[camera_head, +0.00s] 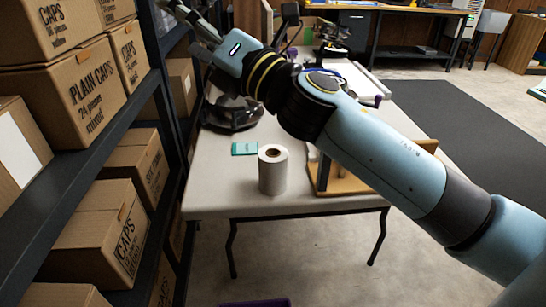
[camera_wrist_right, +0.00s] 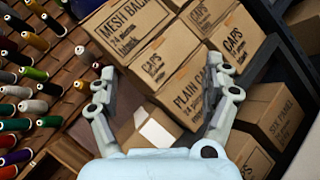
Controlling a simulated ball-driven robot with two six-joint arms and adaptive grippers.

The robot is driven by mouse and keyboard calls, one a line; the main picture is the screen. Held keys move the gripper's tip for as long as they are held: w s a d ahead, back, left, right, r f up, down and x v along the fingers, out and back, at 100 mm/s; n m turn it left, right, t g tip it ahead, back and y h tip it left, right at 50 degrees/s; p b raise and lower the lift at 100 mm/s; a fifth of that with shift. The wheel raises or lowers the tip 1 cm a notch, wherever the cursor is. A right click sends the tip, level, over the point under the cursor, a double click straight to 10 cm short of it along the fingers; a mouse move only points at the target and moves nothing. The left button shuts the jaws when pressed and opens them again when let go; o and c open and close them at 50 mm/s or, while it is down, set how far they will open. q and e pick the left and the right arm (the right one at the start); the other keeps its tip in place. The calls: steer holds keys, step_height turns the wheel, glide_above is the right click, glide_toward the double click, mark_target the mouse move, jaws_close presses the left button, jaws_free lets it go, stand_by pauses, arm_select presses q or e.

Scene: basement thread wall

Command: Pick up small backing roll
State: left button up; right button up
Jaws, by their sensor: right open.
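The small backing roll (camera_head: 272,169) is a white roll with a brown core, standing upright near the front edge of the pale table (camera_head: 225,201). My right arm crosses the head view from the lower right, above the table. My right gripper (camera_head: 186,22) is up at the top left, beside the shelf and well away from the roll. In the right wrist view the right gripper (camera_wrist_right: 158,98) is open and empty, with cardboard boxes beyond its fingers. The roll is not in the wrist view. My left gripper is not in view.
A shelf of cardboard boxes (camera_head: 86,90) stands close on the left. A teal packet (camera_head: 244,148) and a dark round object (camera_head: 232,113) lie behind the roll. A wooden stand (camera_head: 345,181) is right of it. Thread spools (camera_wrist_right: 35,85) show in the wrist view.

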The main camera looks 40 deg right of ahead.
steer(key=w+a+n+g+y, duration=0.1)
steer(key=a+n+g+y, duration=0.1)
steer(key=a+n+y, duration=0.45)
steer(key=n+g+h, duration=1.1)
steer(key=n+g, duration=0.9)
steer(key=n, duration=0.3)
glide_above(273, 152)
steer(key=s+a, duration=0.1)
step_height(273, 152, down, 21)
step_height(273, 152, down, 5)
steer(key=b, duration=0.5)
steer(key=shift+s+a, duration=0.1)
steer(key=shift+a, duration=0.05)
steer(key=shift+f, duration=0.3)
steer(key=f, duration=0.4)
steer(key=shift+w+d+f, duration=0.2)
steer(key=shift+d+f, duration=0.1)
steer(key=shift+f, duration=0.1)
steer(key=c, duration=1.3)
